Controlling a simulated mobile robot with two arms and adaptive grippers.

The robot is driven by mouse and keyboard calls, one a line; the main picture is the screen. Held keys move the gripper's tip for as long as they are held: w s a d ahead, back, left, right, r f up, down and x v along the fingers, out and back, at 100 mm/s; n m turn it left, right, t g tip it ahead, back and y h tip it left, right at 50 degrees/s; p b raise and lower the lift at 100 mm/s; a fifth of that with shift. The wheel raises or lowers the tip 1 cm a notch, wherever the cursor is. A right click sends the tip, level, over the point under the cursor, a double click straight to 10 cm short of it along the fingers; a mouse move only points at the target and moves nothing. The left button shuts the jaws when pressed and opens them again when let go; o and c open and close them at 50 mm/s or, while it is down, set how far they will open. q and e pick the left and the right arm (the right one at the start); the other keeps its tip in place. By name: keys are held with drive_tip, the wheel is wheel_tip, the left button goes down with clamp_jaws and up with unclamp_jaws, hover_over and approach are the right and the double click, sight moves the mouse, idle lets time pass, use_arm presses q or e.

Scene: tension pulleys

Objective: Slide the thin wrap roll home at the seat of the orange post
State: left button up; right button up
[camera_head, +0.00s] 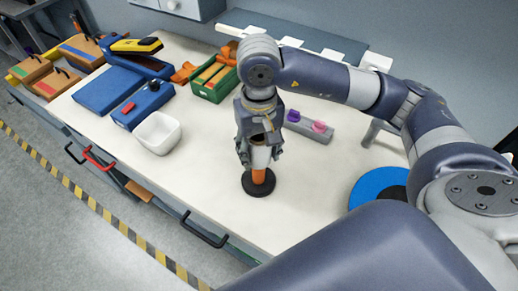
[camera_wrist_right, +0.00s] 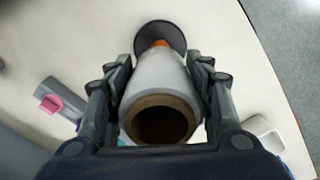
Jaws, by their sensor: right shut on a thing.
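The wrap roll (camera_head: 261,158), a pale tube with a brown core, is held nearly upright in my right gripper (camera_head: 259,154). In the right wrist view the fingers of the gripper (camera_wrist_right: 160,68) press on both sides of the roll (camera_wrist_right: 158,82), with its open end toward the camera. The orange post (camera_head: 259,177) stands on a round black base (camera_head: 258,189) directly below the roll. A short orange length shows between roll and base; in the wrist view the post (camera_wrist_right: 160,43) shows too. Whether the post's top is inside the core is hidden. My left gripper is out of view.
A grey block with purple and pink pieces (camera_head: 309,125) stands behind the post to the right. A white bowl (camera_head: 158,132) stands left, near blue boxes and a green bin (camera_head: 213,84). A blue disc (camera_head: 377,186) lies right. The bench around the base is clear.

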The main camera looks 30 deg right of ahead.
idle(0.5)
drive_tip(key=shift+b, duration=0.55)
drive_tip(key=shift+f+b, duration=1.5)
drive_tip(key=shift+b, duration=0.65)
drive_tip(key=shift+b, duration=0.5)
